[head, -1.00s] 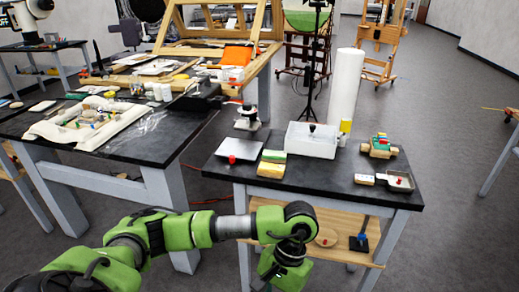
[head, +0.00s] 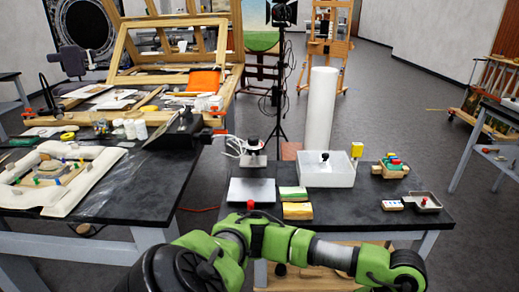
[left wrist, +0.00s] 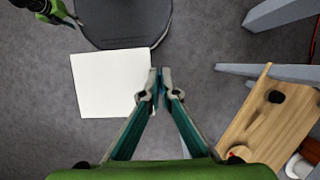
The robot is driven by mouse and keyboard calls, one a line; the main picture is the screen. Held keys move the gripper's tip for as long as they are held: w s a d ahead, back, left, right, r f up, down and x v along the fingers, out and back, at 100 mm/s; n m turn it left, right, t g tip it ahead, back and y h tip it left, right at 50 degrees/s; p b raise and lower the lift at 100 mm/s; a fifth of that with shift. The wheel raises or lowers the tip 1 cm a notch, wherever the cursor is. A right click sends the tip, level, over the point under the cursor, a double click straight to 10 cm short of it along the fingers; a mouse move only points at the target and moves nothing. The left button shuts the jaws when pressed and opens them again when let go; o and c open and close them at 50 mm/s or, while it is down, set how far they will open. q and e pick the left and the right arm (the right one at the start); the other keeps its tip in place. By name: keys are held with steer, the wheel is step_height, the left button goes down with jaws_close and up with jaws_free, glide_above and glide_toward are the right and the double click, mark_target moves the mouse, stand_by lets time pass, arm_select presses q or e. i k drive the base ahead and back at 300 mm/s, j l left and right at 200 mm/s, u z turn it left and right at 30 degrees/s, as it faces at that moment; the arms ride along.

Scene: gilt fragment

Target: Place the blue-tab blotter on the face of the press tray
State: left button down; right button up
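My left gripper (left wrist: 159,76) shows in the left wrist view, its fingertips closed on a narrow blue tab (left wrist: 158,86). A plain white square sheet (left wrist: 108,84), which looks like the blotter, lies against the fingertips on the left, above the floor. In the head view my left arm crosses the bottom, and its gripper and the sheet are out of sight. A flat grey tray (head: 252,191) with a red knob at its front edge lies on the small dark table; it looks like the press tray. A green end of my other arm shows at the top left of the wrist view, its fingers unclear.
Green and yellow blocks (head: 297,209) sit right of the grey tray. Behind are a white tub (head: 327,172) and a small instrument (head: 252,156). A small pan (head: 424,203) is at the right. A cluttered bench (head: 110,219) stands left. A wooden shelf (left wrist: 265,125) shows in the wrist view.

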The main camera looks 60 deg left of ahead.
mark_target(254, 189)
steer(key=k+j+z, duration=0.1)
steer(key=k+j, duration=0.3)
steer(key=j, duration=0.25)
steer(key=k+j+z, duration=0.1)
steer(key=k+j, duration=0.3)
steer(key=j, duration=0.2)
steer(key=k+j+z, duration=0.15)
steer(key=k+j, duration=0.25)
steer(key=j, duration=0.2)
